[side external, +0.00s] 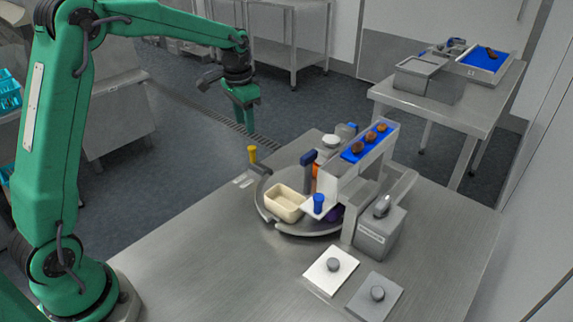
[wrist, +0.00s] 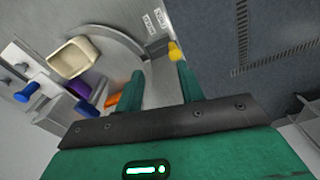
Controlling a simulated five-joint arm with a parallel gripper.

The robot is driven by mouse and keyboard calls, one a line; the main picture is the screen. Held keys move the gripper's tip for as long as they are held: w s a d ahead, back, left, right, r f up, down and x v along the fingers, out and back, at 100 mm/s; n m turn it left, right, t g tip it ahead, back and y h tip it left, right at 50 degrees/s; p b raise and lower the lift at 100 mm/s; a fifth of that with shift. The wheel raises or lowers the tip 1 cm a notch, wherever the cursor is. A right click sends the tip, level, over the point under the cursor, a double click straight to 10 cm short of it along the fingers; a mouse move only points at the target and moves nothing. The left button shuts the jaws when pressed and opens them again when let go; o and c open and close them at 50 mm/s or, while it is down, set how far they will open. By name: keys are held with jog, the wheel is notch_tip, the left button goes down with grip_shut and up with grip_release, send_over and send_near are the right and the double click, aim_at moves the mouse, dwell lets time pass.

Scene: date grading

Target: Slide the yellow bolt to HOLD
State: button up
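The yellow bolt (side external: 252,154) is an upright yellow peg at the far-left rim of the round metal turntable in the side view. It also shows in the wrist view (wrist: 175,51), just beyond the tip of the right-hand finger. Two small white labels (wrist: 155,20) lie beside it; their lettering is too small to read surely. My gripper (side external: 247,126) hangs above and slightly behind the bolt in the side view. In the wrist view my gripper (wrist: 160,70) has its two green fingers apart with nothing between them. Any contact with the bolt cannot be told.
A cream tray (side external: 285,204) sits on the turntable (side external: 301,232). A dark-blue-topped post (side external: 308,160), a blue knob (side external: 318,202) and a raised chute with dates on a blue strip (side external: 355,152) stand to the right. The front left of the table (side external: 200,260) is clear.

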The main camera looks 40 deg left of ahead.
send_over(251, 148)
jog(key=shift+g, duration=0.4)
notch_tip(251, 148, down, 6)
jog(key=shift+w+a+r, duration=0.1)
jog(key=shift+r, duration=0.15)
jog(key=shift+f, duration=3.9)
